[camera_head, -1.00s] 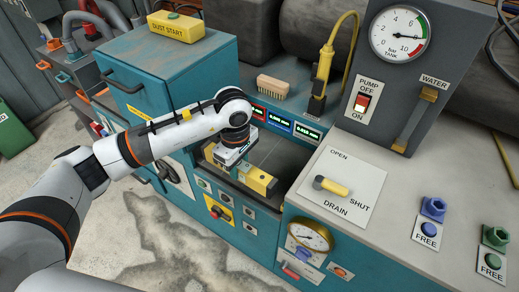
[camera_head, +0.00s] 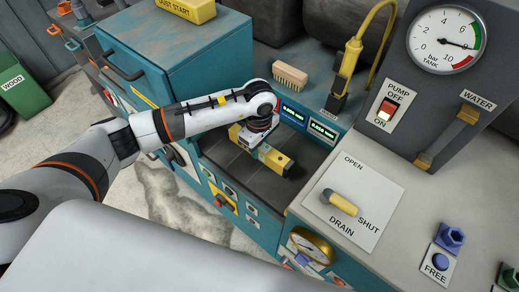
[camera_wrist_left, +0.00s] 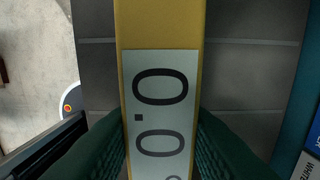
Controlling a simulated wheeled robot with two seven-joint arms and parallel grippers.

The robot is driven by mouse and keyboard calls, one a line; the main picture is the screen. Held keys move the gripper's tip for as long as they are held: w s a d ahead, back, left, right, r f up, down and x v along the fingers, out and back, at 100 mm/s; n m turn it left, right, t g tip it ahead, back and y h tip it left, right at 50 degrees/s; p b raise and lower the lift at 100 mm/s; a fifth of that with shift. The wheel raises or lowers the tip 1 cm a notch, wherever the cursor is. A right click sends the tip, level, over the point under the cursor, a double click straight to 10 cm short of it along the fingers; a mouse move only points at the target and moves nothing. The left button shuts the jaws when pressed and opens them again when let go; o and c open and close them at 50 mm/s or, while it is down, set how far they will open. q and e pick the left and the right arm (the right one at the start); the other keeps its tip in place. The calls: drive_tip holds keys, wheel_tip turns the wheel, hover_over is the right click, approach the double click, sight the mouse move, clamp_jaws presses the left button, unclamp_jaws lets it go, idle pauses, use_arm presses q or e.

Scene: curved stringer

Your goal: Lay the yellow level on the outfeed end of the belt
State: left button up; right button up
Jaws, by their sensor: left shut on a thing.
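The yellow level (camera_head: 275,157) is a bar with a dark right end. My left gripper (camera_head: 259,142) is shut on its middle. In the left wrist view the level (camera_wrist_left: 160,25) runs up the picture between the dark fingers (camera_wrist_left: 160,150), with a pale display reading "0.0". The belt (camera_head: 240,170), a dark surface of slats, lies under the level; its slats (camera_wrist_left: 250,75) also show in the wrist view. I cannot tell whether the level touches the belt. The wrist covers part of the level. My right gripper is out of view.
Lit displays (camera_head: 308,121) stand behind the belt, with a brush (camera_head: 290,74) on the ledge above. The drain panel with its yellow handle (camera_head: 342,203) is to the right. A teal cabinet (camera_head: 165,60) stands at the left. The belt's near left part is bare.

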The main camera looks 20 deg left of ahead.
sight(259, 153)
use_arm(q)
wheel_tip(259, 153, down, 2)
drive_tip(key=shift+f, duration=0.55)
drive_tip(key=o, duration=1.1)
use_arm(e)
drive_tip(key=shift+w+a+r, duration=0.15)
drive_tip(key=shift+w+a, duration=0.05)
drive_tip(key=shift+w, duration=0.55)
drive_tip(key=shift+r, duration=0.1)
